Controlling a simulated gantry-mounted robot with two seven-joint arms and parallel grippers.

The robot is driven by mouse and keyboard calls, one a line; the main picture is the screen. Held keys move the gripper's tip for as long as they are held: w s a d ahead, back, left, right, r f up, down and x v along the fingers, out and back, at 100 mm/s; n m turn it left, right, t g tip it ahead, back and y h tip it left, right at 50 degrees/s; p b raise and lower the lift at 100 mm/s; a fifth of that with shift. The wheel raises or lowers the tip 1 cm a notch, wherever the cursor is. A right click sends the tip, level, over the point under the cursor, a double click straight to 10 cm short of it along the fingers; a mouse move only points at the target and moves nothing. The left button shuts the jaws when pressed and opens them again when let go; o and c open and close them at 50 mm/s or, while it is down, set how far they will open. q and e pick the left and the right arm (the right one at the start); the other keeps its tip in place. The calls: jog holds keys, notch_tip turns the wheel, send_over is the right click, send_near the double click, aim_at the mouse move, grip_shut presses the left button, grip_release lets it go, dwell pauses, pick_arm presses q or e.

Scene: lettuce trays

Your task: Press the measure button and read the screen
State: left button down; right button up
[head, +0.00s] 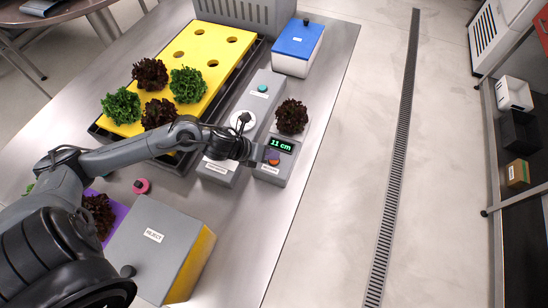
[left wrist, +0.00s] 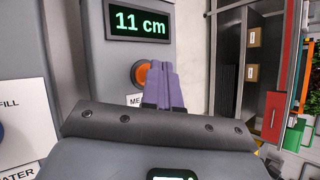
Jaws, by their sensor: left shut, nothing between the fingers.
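The grey measuring unit (head: 270,175) stands on the bench right of the middle in the head view. Its small screen (head: 281,145) shows "11 cm" in green; the screen also fills the top of the left wrist view (left wrist: 139,22). Below it is the round orange button (left wrist: 140,72), seen in the head view too (head: 273,160). My left gripper (head: 264,155) is shut and empty, its fingertips (left wrist: 165,88) at the button and covering its right side. I cannot tell whether they press it. A dark red lettuce (head: 291,117) sits on the unit behind the screen. My right gripper is not in view.
A grey box with a white knob and teal button (head: 262,88) stands directly left of the unit. A yellow tray (head: 210,48) with several lettuces lies further left. A "REJECT" box (head: 150,250) is in front, a blue-lidded box (head: 299,40) behind. The bench edge is close on the right.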

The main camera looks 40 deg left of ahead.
aim_at(270, 161)
pick_arm(q)
jog(key=shift+r, duration=0.4)
jog(key=shift+r, duration=0.1)
jog(key=shift+r+p, duration=2.1)
jog(key=shift+r, duration=0.3)
